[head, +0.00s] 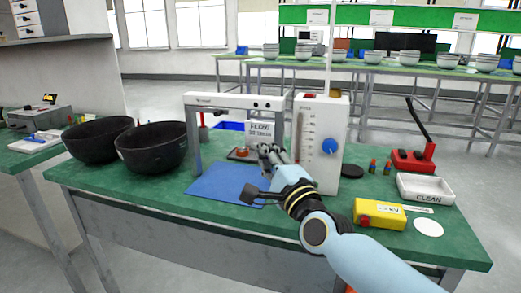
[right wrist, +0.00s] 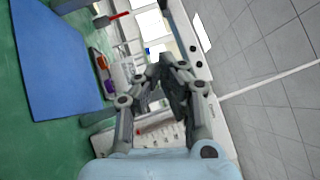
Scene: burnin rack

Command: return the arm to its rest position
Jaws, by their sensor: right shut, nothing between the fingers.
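My right arm (head: 345,255) reaches in from the lower right over the green bench (head: 100,190). Its gripper (head: 266,152) is in front of the grey frame and the white flow meter unit (head: 322,165), above the blue mat (head: 220,185). In the right wrist view the gripper (right wrist: 163,72) has its fingers brought together with nothing held between them. I cannot tell from the head view whether it touches the frame or the unit. My left gripper is not in view.
Two black bowls (head: 155,150) stand at the bench's left. A yellow box (head: 380,214), a white CLEAN tray (head: 425,188), a red device (head: 412,160) and a black disc (head: 368,184) are at the right. The bench's front edge has free room left of the arm.

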